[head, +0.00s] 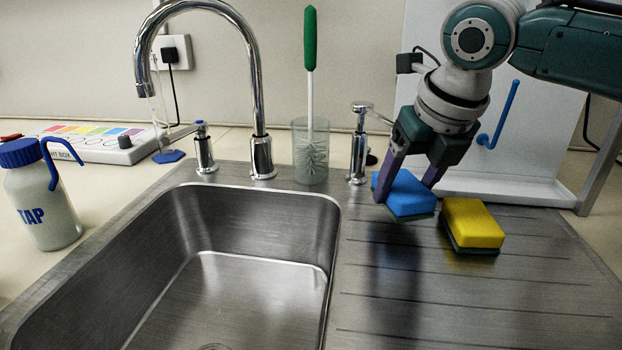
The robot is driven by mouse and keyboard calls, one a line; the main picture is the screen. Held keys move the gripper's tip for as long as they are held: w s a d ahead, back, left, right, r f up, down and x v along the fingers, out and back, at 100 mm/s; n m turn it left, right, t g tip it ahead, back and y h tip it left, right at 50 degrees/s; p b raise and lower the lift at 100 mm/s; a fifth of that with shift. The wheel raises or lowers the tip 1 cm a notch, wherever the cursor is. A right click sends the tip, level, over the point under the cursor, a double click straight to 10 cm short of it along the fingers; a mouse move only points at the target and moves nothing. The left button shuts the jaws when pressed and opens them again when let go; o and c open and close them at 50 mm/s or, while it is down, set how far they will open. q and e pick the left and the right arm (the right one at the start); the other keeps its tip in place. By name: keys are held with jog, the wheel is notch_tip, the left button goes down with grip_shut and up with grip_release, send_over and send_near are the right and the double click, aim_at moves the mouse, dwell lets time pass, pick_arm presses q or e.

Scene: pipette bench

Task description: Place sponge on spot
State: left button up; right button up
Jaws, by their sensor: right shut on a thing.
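A blue sponge (408,194) with a dark underside is between the fingers of my right gripper (408,188), at the right in the head view. My right gripper is shut on it and holds it tilted, seemingly a little above the ribbed steel drainboard (470,310). A yellow sponge (472,223) with a dark underside lies on the drainboard just right of the blue one. I cannot make out a marked spot on the drainboard. My left gripper is not in view.
The steel sink basin (250,285) is left of the drainboard, with a tall tap (262,110) behind it. A glass with a green-handled brush (311,155) and a soap dispenser (358,145) stand behind. A TAP bottle (45,205) stands far left. The front drainboard is clear.

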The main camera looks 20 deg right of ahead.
jog(key=shift+f, duration=0.95)
jog(key=shift+w+d+f, duration=0.1)
jog(key=shift+w+f, duration=0.05)
jog(key=shift+f, duration=0.25)
jog(key=shift+f, duration=0.15)
jog(key=o, duration=1.3)
